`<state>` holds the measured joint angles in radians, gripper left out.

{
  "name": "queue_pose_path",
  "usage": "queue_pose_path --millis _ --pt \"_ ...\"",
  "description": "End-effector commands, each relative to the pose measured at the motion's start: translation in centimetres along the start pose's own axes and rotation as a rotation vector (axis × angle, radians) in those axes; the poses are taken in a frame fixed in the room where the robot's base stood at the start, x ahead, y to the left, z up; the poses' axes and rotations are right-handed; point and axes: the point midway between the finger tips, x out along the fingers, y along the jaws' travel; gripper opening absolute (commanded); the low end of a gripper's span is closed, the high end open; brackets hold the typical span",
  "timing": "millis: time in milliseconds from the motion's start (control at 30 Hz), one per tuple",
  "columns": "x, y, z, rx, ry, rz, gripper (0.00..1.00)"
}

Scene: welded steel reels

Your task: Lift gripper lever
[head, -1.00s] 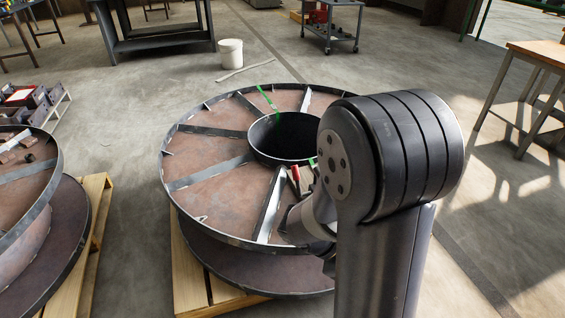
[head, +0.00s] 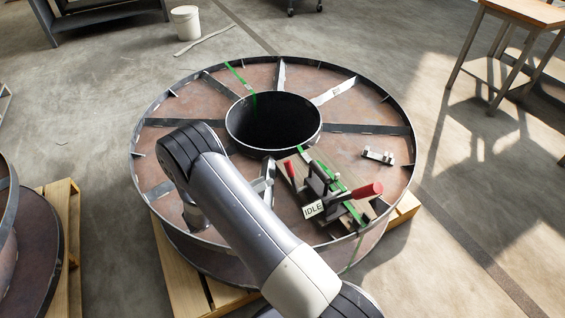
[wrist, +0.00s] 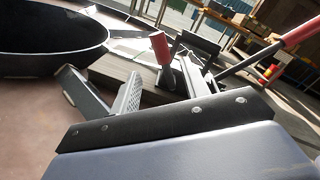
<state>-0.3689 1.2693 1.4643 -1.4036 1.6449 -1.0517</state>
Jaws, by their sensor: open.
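A dark clamp fixture (head: 322,182) sits on a board on the near right part of the steel reel (head: 205,100). One lever with a large red grip (head: 366,191) extends right from it; a smaller red grip (head: 290,169) stands at its left. In the wrist view, the small red grip (wrist: 160,46) stands upright ahead, and the long lever's red grip (wrist: 298,32) is at upper right. My gripper (head: 265,180) is open, left of the fixture and close to the small grip. I see no contact. My arm hides part of the reel.
An "IDLE" tag (head: 313,208) is at the fixture's near side. A green strap (head: 238,76) crosses the reel towards its open hub (head: 272,120). A small metal bracket (head: 378,156) lies right. The reel rests on a wooden pallet (head: 408,207). Another reel stands at far left.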

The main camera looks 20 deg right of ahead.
Motion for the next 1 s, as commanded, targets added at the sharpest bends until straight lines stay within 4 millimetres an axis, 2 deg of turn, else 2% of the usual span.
queue_pose_path --millis 167,400,600,767,1000 --pt "2.4 0.0 -0.1 0.000 0.003 -0.002 0.44" --pt "7.0 0.0 -0.1 0.001 0.004 -0.004 0.44" --pt "9.7 0.0 -0.1 0.002 0.004 -0.002 0.44" --pt "10.5 0.0 -0.1 0.002 0.003 0.000 0.44" --pt "10.6 0.0 -0.1 0.002 0.002 0.000 0.44"
